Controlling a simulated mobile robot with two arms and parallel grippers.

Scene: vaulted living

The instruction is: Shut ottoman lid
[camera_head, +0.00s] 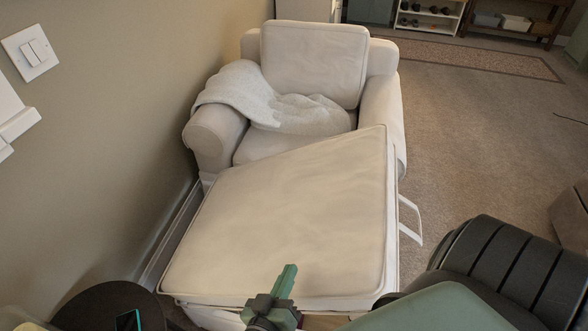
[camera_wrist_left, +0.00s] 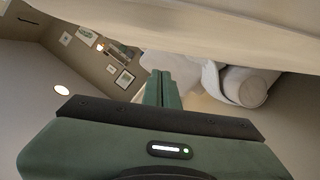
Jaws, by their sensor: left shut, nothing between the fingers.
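The ottoman's cream padded lid (camera_head: 290,215) fills the middle of the head view. It lies at a tilt over the ottoman body (camera_head: 212,316), with a gap showing below its near right edge, so it looks partly open. My left gripper (camera_head: 287,278) is shut and empty at the lid's near edge, its green fingers overlapping that edge in the picture. I cannot tell whether they touch it. In the left wrist view the shut fingers (camera_wrist_left: 163,88) point towards a pale cream surface (camera_wrist_left: 200,30), probably the lid. My right gripper is not in view.
A cream armchair (camera_head: 315,60) with a grey throw (camera_head: 255,95) stands behind the ottoman. A wall runs close along the left. A dark round table (camera_head: 110,308) is at the lower left. Open carpet (camera_head: 480,130) lies to the right. A white strap (camera_head: 411,220) sticks out at the right.

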